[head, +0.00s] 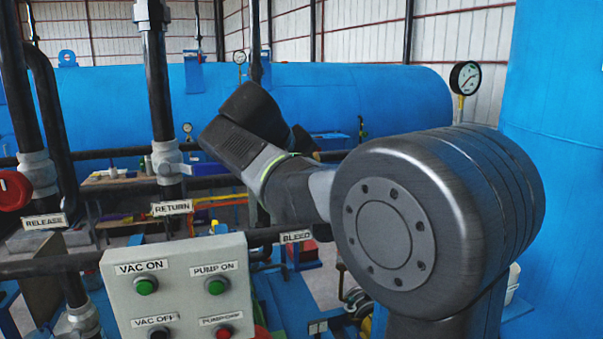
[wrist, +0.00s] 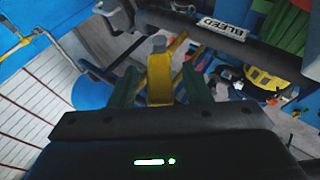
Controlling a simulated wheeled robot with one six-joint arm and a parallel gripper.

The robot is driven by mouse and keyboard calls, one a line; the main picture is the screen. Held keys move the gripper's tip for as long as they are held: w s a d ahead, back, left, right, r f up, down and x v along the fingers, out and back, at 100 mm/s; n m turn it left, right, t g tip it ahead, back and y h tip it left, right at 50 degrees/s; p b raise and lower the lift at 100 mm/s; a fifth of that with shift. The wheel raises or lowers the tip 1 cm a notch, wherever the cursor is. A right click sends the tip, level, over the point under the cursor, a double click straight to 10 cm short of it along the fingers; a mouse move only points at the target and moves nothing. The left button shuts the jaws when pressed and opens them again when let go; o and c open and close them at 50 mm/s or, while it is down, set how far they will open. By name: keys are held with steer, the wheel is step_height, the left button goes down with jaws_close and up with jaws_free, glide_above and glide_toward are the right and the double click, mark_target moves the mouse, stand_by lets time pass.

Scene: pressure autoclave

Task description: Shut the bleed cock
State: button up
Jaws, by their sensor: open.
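The BLEED label (head: 297,237) hangs on a dark pipe in the head view, left of my large arm joint. The same label shows upside down in the wrist view (wrist: 216,24), on a dark pipe at the top. My gripper (wrist: 159,72) is open, with one dark green finger on each side. A yellow lever-like piece (wrist: 159,82) with a grey end appears between the fingers; it may be the bleed cock's handle. I cannot tell whether the fingers touch it. In the head view my arm covers much of this area, and I cannot make out the cock.
A grey control box (head: 183,283) with VAC and PUMP buttons stands in front at the left. Dark pipes with RELEASE (head: 45,221) and RETURN (head: 171,208) labels rise behind it. A pressure gauge (head: 465,77) and a blue vessel (head: 555,100) are at the right.

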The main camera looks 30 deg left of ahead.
steer(key=d+v, duration=0.1)
steer(key=v, duration=1.2)
steer(key=shift+s+a+r+b, duration=0.3)
steer(key=shift+a+b, duration=0.05)
steer(key=shift+a, duration=0.15)
